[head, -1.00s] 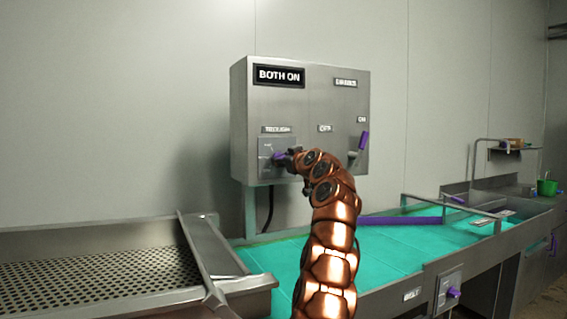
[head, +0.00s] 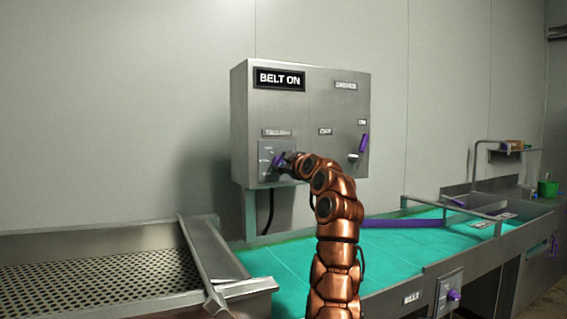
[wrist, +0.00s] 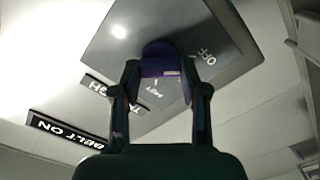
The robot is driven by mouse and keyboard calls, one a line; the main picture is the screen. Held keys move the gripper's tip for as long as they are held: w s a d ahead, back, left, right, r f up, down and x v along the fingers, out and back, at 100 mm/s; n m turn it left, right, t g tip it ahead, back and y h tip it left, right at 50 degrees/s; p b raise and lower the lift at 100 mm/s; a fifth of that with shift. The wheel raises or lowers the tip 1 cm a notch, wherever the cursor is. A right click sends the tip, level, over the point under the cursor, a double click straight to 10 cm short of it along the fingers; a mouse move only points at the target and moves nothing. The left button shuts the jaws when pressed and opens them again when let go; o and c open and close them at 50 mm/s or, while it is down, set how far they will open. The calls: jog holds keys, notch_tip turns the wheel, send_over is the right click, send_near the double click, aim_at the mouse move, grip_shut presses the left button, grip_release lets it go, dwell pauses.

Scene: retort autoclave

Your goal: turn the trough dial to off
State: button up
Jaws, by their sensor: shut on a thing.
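The trough dial is a purple knob (head: 278,161) on a small grey plate (head: 264,172) at the lower left of the steel control box (head: 310,105). In the wrist view the purple knob (wrist: 160,60) sits between my fingers, and an "OFF" mark shows on its plate (wrist: 225,58). My gripper (head: 284,162) is shut on the knob; it also shows in the wrist view (wrist: 163,75). The black display (head: 279,79) on the box reads "BELT ON".
A purple lever (head: 363,143) is on the box's right side. Below lies a teal belt (head: 300,265), with a perforated trough (head: 90,275) at left. Another purple knob (head: 454,295) is on the belt's front side. A green cup (head: 547,188) stands far right.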

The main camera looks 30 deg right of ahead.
dwell(0.4)
jog(key=o, duration=1.1)
jog(key=shift+o, duration=0.2)
jog(key=shift+s, duration=0.1)
jog(key=shift+s, duration=0.7)
jog(key=s+a, duration=0.1)
jog(key=s, duration=0.9)
jog(key=shift+s, duration=0.2)
